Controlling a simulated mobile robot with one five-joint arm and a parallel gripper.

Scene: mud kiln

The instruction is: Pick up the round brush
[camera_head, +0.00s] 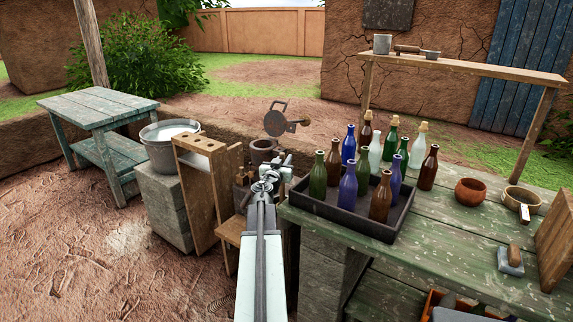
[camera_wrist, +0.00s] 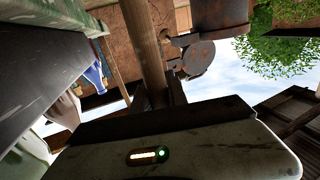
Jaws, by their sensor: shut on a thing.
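My gripper (camera_head: 272,172) is beyond the left edge of the green table, beside the wooden stand. In the wrist view my gripper (camera_wrist: 160,100) is shut on a round wooden handle (camera_wrist: 143,45). The handle runs from the jaws to the top edge of that view. No bristles show, so I cannot tell for certain that it belongs to the round brush. In the head view my arm and gripper hide most of what is held. Several brown handle-like pieces (camera_head: 243,177) show just left of the gripper.
A black tray (camera_head: 330,208) of bottles stands on the green table (camera_head: 440,235), right of my gripper. A wooden stand (camera_head: 197,195) is close on the left. A dark metal disc with a crank (camera_head: 275,123) is behind. A bucket (camera_head: 168,148) stands on blocks.

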